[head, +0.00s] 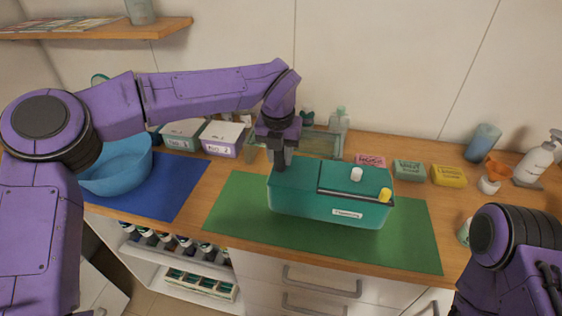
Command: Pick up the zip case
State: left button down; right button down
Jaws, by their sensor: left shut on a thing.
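The teal zip case (305,198) is box-shaped, with a pale label on its front. It is over the green mat (413,237), and I cannot tell whether its base touches the mat. A dark strip runs along its top, with a white piece (356,174) and a yellow piece (385,195) near it. My left gripper (281,165) points down at the case's back left corner and is shut on it; the fingertips are partly hidden. My right arm shows at the lower right, but its gripper is out of view.
A blue bowl (118,167) stands on a blue mat (183,188) at left. Labelled boxes (222,137) and a clear bottle (339,122) stand behind. Pink, green and yellow soap boxes (448,176), a blue cup (482,143) and a pump bottle (536,163) are at right.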

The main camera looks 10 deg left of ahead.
pick_arm(q)
jog(key=s+r, duration=0.1)
jog(key=s+r+b, duration=0.1)
jog(key=r, duration=0.1)
jog(key=s+r+b, duration=0.1)
jog(key=s, duration=0.1)
jog(key=shift+d+r, duration=0.35)
jog(key=shift+d, duration=0.05)
jog(key=s+d+r+b, duration=0.1)
jog(key=s+r+b, duration=0.2)
jog(key=s, duration=0.5)
jog(key=shift+s+d+r, duration=0.3)
jog(key=shift+d+r, duration=0.1)
jog(key=shift+r, duration=0.1)
